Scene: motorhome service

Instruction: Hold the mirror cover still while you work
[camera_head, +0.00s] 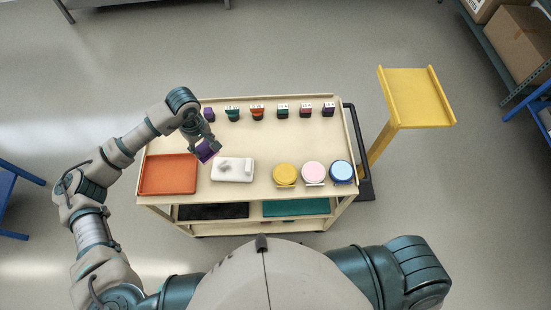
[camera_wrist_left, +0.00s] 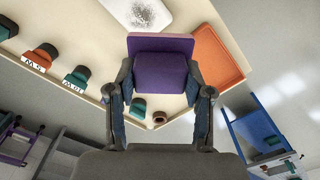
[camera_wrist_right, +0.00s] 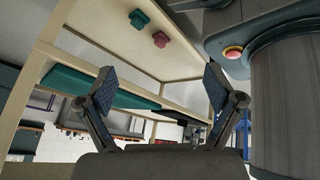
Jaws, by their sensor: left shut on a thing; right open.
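My left gripper (camera_head: 206,146) is shut on a purple piece (camera_head: 209,151) with a rounded body and a flat, wider edge. It holds the piece above the cart, between the orange tray and the white pad. In the left wrist view the purple piece (camera_wrist_left: 160,75) sits between both fingers. Whether this piece is the mirror cover, I cannot tell; no other thing is plainly one. My right gripper (camera_wrist_right: 160,88) is open and empty beside the cart's lower part. It is not seen in the head view.
A yellow stand (camera_head: 415,97) is at right. The cart's middle is clear.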

